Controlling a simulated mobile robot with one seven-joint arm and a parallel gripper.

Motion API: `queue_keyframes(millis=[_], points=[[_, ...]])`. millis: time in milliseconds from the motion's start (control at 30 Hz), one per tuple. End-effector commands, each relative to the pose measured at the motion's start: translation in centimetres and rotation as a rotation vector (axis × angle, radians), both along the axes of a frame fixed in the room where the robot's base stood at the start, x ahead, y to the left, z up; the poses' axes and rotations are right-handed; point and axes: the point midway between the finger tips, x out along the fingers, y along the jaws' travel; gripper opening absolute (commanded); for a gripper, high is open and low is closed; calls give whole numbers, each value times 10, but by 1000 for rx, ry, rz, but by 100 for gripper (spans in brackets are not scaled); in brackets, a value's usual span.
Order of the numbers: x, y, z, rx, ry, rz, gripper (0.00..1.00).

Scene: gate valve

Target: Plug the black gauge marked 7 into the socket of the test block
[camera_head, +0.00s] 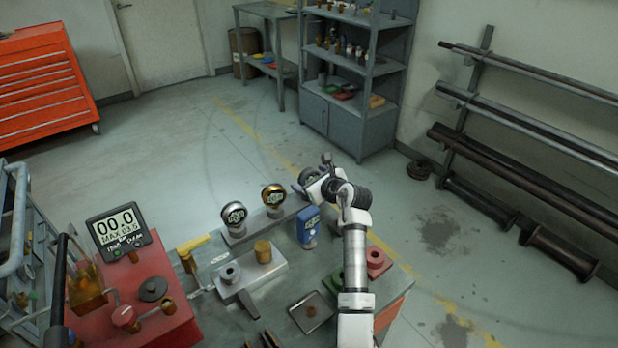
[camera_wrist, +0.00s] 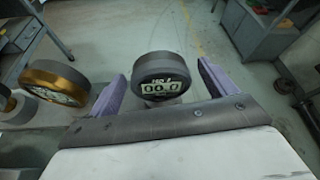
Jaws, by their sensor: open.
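The black gauge (camera_wrist: 166,68) has a round dark housing and a display reading 00.0; the small marking above the digits is too blurred to read surely. In the wrist view it sits between the two purple fingers of my gripper (camera_wrist: 160,78), with gaps on both sides. In the head view the black gauge (camera_head: 306,178) stands at the rack's far end, partly hidden by my gripper (camera_head: 316,180). My gripper is open. The grey test block (camera_head: 262,272) lies nearer on the bench, with a dark round socket (camera_head: 229,273) and a brass cylinder (camera_head: 263,251) on top.
A gold gauge (camera_head: 273,197) and a silver gauge (camera_head: 234,216) stand left of the black one. A blue device (camera_head: 308,228) stands close to my arm. A yellow-handled valve (camera_head: 193,244), a small tray (camera_head: 312,311) and red and green blocks share the bench.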

Motion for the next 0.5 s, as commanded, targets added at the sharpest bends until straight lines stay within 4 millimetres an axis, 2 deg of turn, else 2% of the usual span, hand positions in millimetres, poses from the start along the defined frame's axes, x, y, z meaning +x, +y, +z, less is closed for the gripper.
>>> queue_keyframes(millis=[200,500], points=[[22,14,-9,0,1,2,84],[26,16,-11,0,-1,1,84]])
